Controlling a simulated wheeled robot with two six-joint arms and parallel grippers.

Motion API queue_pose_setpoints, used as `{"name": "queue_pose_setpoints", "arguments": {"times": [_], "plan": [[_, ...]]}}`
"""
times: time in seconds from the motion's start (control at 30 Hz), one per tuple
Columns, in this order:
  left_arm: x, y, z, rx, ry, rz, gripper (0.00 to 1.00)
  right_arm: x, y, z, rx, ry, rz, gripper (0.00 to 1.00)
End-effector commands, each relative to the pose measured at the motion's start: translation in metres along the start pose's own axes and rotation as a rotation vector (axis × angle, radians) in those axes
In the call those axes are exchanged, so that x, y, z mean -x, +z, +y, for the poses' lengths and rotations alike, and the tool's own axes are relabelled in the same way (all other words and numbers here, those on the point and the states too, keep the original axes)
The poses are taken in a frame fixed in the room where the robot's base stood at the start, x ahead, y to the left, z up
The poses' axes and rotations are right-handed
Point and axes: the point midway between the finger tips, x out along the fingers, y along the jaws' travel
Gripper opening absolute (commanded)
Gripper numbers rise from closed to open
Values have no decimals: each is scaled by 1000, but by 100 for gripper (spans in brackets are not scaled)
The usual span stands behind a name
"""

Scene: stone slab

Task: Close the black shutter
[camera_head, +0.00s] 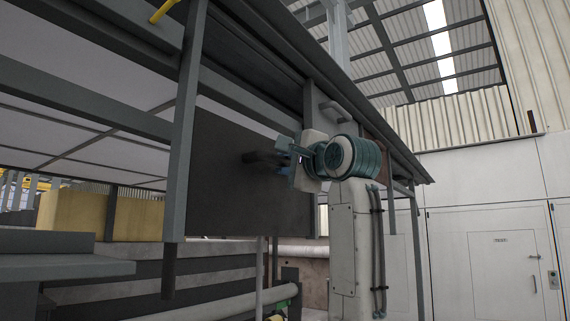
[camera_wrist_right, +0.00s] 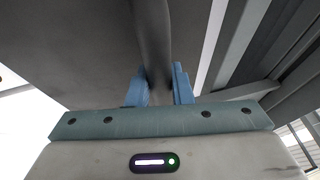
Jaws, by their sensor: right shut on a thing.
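The black shutter (camera_head: 225,205) is a flat dark panel hanging in a grey metal frame, left of centre in the head view. A dark handle (camera_head: 255,158) sticks out from its face. My right gripper (camera_head: 282,152) reaches it from the right, its blue fingers at the handle. In the right wrist view the handle (camera_wrist_right: 152,40) runs down between the two blue fingers of the right gripper (camera_wrist_right: 160,88), which is shut on it. The dark panel (camera_wrist_right: 70,50) fills the upper left there. My left gripper is not in view.
A grey upright post (camera_head: 183,130) stands at the shutter's left edge, and a sloping beam (camera_head: 320,70) runs above it. A second grey handle (camera_head: 335,108) sits up to the right. Pipes and dark beams lie below. White wall panels (camera_head: 490,200) stand at the right.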

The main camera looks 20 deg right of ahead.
Motion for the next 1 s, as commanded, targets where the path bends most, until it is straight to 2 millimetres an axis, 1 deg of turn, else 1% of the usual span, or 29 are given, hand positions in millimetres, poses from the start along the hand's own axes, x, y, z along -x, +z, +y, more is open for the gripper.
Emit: {"name": "queue_pose_setpoints", "arguments": {"times": [0.03,0.1,0.13,0.2,0.23,0.5,0.57,0.63,0.77,0.9,1.0], "plan": [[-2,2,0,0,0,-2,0,-2,0,9,-2,19,-2,0],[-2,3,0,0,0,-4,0,-3,0,10,-2,20,-2,0],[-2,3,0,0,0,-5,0,-3,0,10,-2,21,-2,26],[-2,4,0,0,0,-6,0,-3,0,10,-2,20,-2,39],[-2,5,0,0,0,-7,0,-2,0,10,-2,19,-1,41],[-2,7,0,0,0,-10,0,-1,0,6,-1,13,-1,41],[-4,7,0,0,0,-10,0,2,0,7,-1,11,-1,41],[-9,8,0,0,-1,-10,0,10,-1,7,0,9,0,41],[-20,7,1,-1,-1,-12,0,34,-1,9,0,8,0,41],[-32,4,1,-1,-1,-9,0,64,-1,9,0,8,0,41],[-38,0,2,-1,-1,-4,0,83,-1,9,-1,11,0,41]]}}
